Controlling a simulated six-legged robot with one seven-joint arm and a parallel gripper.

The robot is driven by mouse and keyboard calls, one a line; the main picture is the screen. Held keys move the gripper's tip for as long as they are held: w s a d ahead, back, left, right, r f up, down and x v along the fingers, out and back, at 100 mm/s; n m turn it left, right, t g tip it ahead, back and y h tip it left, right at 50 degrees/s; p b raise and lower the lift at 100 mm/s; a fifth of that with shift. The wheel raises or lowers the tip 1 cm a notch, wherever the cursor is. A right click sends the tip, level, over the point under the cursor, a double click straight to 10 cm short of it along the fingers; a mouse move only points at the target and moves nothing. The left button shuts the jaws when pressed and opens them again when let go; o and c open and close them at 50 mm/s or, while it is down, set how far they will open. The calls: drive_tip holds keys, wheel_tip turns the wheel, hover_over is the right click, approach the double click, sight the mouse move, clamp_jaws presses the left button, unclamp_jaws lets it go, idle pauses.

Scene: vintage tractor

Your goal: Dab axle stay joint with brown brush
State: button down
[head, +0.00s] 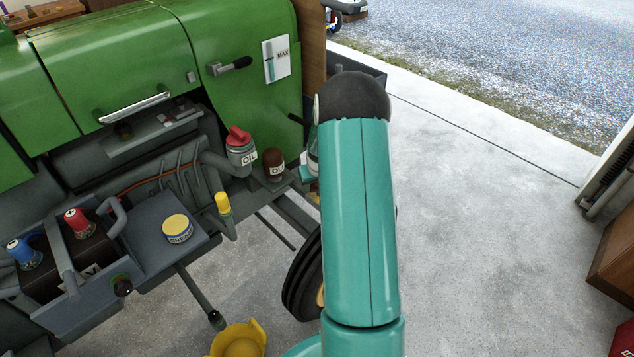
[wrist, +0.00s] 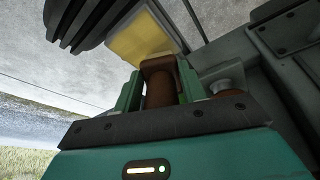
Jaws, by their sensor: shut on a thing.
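In the wrist view my gripper (wrist: 160,92) is shut on a brown piece (wrist: 160,78), which looks like the brown brush's handle. A pale yellow block (wrist: 138,38) lies just beyond it; I cannot tell whether it belongs to the brush. In the head view my teal arm hides most of the gripper and the brush. A grey rod with a dark end (head: 216,320) slants down under the tractor (head: 220,40). In the wrist view a silver round fitting (wrist: 226,88) shows right of the fingers. I cannot tell which part is the axle stay joint.
A dark wheel (head: 303,278) is partly behind my arm. The concrete floor (head: 480,220) at right is clear.

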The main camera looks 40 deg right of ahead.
drive_tip(key=shift+a+r, duration=0.1)
drive_tip(key=shift+a, duration=0.5)
drive_tip(key=shift+d, duration=0.15)
drive_tip(key=shift+d, duration=0.8)
drive_tip(key=shift+a, duration=0.1)
drive_tip(key=shift+a+f, duration=0.2)
drive_tip(key=shift+a, duration=0.65)
drive_tip(key=shift+d, duration=0.15)
